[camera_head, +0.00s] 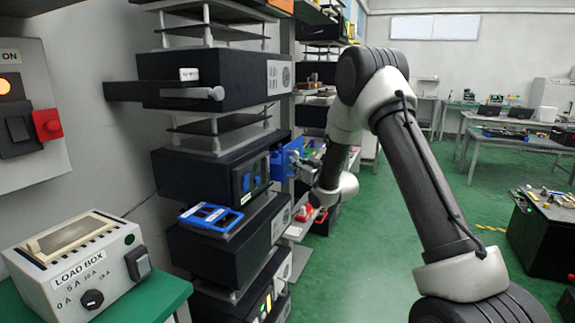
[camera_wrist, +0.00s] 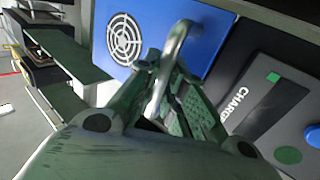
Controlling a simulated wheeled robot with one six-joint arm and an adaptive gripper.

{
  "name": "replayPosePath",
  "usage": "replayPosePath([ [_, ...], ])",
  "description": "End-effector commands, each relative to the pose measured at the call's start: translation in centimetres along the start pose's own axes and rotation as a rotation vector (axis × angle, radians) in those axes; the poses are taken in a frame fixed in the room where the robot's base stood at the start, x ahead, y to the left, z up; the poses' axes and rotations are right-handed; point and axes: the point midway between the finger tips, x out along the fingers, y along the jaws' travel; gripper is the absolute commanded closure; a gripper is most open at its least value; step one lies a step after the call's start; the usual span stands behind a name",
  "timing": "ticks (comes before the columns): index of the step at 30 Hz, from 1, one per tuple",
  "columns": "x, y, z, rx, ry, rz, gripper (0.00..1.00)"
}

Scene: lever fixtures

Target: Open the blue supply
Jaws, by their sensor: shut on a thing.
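The blue supply (camera_head: 287,158) shows in the head view as a small blue box-like part at the front right of a black unit on the rack. In the wrist view it is a blue panel (camera_wrist: 118,22) with a round white vent grille. A curved metal handle (camera_wrist: 178,38) stands out in front of the panel. My gripper (camera_wrist: 163,85) is shut on this handle, with one finger on each side of it. In the head view my gripper (camera_head: 306,168) is at the right side of the blue part, small and partly hidden by my arm.
A dark panel (camera_wrist: 275,105) with part of a "CHARG" label and a blue button lies right of the handle. A blue frame (camera_head: 211,217) rests on the unit below. A load box (camera_head: 80,262) sits on the green table at left. Green floor (camera_head: 385,270) is open at right.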

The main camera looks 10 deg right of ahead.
Motion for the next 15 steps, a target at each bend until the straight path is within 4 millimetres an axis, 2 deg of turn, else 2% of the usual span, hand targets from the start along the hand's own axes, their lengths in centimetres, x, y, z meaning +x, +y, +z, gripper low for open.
replayPosePath([
  [6,-4.1,2.8,0.1,0.001,-0.002,0.005,1.0],
  [15,-7.8,5.2,0.1,0.002,-0.002,0.003,1.0],
])
